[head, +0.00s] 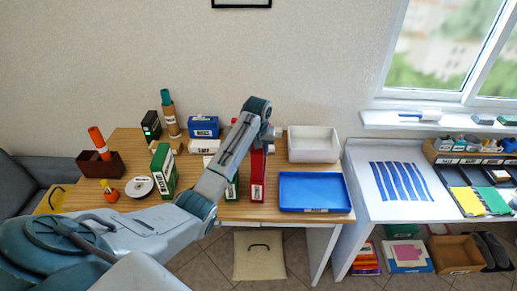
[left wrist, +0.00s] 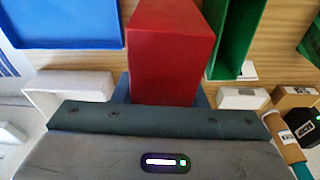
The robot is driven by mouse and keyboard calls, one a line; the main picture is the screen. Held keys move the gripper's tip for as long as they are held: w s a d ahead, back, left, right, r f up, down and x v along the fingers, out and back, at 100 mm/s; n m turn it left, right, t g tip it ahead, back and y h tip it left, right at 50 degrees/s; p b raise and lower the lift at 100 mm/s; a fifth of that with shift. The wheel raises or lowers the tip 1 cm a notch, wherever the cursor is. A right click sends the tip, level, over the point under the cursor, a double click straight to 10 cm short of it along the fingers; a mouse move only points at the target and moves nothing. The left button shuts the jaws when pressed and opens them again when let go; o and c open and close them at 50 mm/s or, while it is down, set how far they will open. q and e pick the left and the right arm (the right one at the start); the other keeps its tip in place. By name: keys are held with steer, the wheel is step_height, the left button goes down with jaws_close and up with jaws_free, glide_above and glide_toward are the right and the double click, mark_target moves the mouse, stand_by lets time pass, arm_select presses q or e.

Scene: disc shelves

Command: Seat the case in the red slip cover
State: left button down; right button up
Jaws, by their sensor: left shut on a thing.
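A tall narrow red slip cover (head: 257,178) with a white label low on its front stands upright on the wooden table, left of the blue tray. My left gripper (head: 266,134) is over its upper back end, with the arm reaching across from the left. In the left wrist view a red box-shaped body (left wrist: 172,65) lies between the blue fingertips, which are shut on it. I take the held thing to be the case; the border between case and cover cannot be made out, nor how deep the case sits. My right gripper is not in view.
A green holder (left wrist: 235,35) stands close beside the red body. The blue tray (head: 315,192) and a white bin (head: 313,144) are to the right. Another green box (head: 163,170), a disc (head: 139,187) and a brown holder (head: 101,165) are to the left.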

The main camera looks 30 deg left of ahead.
arm_select(q)
steer(key=shift+f+b, duration=0.85)
steer(key=shift+f, duration=2.05)
steer(key=c, duration=0.8)
jaws_free()
steer(key=r+b, duration=0.1)
steer(key=r, duration=0.2)
steer(key=s+r+b, duration=0.1)
steer(key=r, duration=0.2)
steer(key=r+b, duration=0.1)
steer(key=r, duration=0.3)
steer(key=shift+s+d+b, duration=0.2)
steer(key=shift+d+b, duration=0.1)
steer(key=shift+d, duration=0.1)
steer(key=shift+r, duration=0.35)
steer(key=shift+s+f, duration=0.1)
